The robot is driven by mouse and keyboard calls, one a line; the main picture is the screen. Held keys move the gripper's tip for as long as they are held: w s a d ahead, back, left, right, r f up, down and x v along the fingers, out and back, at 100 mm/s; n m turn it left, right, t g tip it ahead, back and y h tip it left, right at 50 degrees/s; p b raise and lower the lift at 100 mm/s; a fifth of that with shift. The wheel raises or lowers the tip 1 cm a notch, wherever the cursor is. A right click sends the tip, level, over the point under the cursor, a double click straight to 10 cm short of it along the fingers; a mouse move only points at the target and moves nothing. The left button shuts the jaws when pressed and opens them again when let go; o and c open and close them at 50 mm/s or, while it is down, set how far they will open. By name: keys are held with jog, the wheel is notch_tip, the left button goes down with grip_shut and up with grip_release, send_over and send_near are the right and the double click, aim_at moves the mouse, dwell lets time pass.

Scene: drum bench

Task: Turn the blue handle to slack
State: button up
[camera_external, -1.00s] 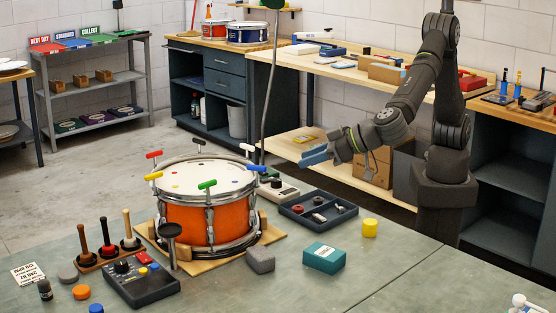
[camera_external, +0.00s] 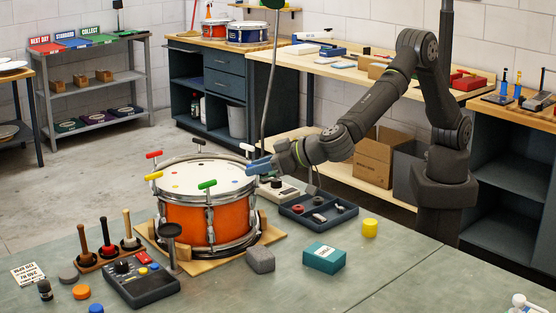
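The orange drum (camera_external: 185,222) stands upright on a wooden board (camera_external: 272,236) on the bench.
A dark tray of small parts (camera_external: 345,221) lies right of the drum, below my arm. A teal box (camera_external: 324,258), a grey block (camera_external: 261,260) and a yellow cylinder (camera_external: 370,228) stand in front.

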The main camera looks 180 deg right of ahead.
jog(key=shift+x, duration=1.3)
grip_shut()
jog(key=shift+n+t, duration=0.4)
jog(key=shift+t, duration=0.1)
jog(key=n+t, duration=0.1)
jog(key=t, duration=0.1)
jog(key=n+t, duration=0.2)
jog(key=shift+w+n, duration=0.2)
jog(key=shift+n, duration=0.1)
jog(key=shift+w+n+t+y, duration=0.2)
jog(key=shift+n+t+y, duration=0.1)
jog(key=shift+n+t, duration=0.8)
jog(key=shift+w+a+n+t+y, duration=0.15)
jog(key=shift+n+t+y, duration=0.15)
jog(key=shift+n+t, duration=0.3)
